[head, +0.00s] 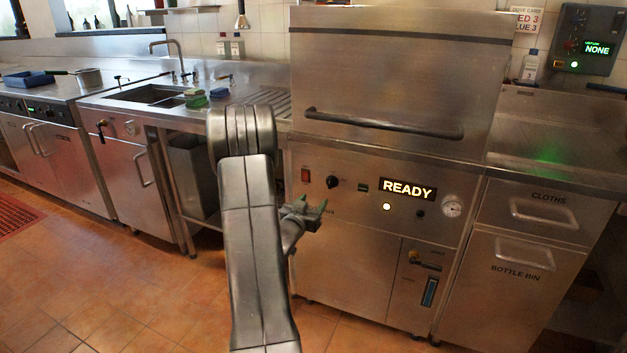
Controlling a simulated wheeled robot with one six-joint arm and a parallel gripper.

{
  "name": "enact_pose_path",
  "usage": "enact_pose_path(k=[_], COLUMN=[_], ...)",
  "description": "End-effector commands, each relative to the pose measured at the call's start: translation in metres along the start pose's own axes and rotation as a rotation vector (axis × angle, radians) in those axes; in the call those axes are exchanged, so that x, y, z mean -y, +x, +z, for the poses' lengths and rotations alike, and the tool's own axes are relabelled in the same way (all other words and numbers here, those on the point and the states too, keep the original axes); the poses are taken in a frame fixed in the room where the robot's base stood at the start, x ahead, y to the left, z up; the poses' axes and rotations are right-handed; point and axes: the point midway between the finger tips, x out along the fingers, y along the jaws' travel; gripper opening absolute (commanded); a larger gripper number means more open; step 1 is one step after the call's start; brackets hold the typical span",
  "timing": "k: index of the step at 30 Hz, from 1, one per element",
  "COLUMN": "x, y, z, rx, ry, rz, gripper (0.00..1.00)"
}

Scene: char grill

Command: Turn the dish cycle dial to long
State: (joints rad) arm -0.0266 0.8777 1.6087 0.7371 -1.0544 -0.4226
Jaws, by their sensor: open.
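The dishwasher (385,150) is a steel machine with a hood and a long dark handle, in the middle right of the head view. The dial's labels and setting are too small to read. A lit screen (408,189) reads READY. My gripper (313,205) is open and empty, below and to the left of the dial in the picture. Its distance from the panel is hard to tell.
A round gauge (452,208) and another dark knob (420,213) are on the same panel. A drawer marked CLOTHS (540,212) stands to the right. A sink (160,95) with sponges beside it is at the left.

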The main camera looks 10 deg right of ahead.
Motion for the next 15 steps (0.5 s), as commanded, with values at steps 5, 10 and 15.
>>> enact_pose_path(k=[5,10,15], x=[-0.001,-0.001,0.0], y=[0.029,0.066,0.098], z=[-0.001,0.0,0.0], rx=[-0.003,-0.002,-0.001], ry=[0.002,0.003,0.002], rz=[0.001,0.001,-0.001], gripper=[0.54,0.54,0.54])
